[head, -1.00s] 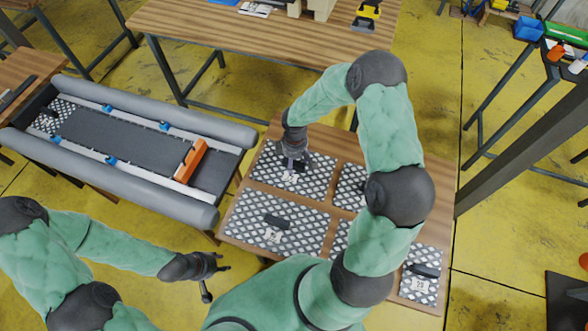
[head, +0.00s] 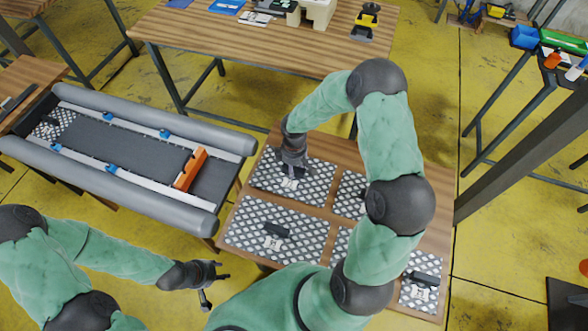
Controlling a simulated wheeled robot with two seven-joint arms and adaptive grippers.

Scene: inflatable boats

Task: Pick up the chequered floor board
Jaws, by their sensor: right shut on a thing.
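Several chequered floor boards lie on the wooden table in the head view. The far-left board (head: 317,182) has my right gripper (head: 292,170) over it, pointing down and shut on its dark handle, which the fingers mostly hide. The board appears to lie flat on the table. A near-left board (head: 255,228) with a black handle lies in front of it. Other boards (head: 345,196) are partly hidden by my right arm, and one (head: 419,296) lies at the right edge. My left gripper (head: 218,282) is open and empty, left of the table's near edge.
A grey inflatable boat (head: 200,131) rests on a stand at the left, with a chequered board (head: 48,128) at its far end, an orange crosspiece (head: 190,168) and blue clips. A wooden workbench (head: 240,40) stands behind. A dark post (head: 520,150) rises at the right.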

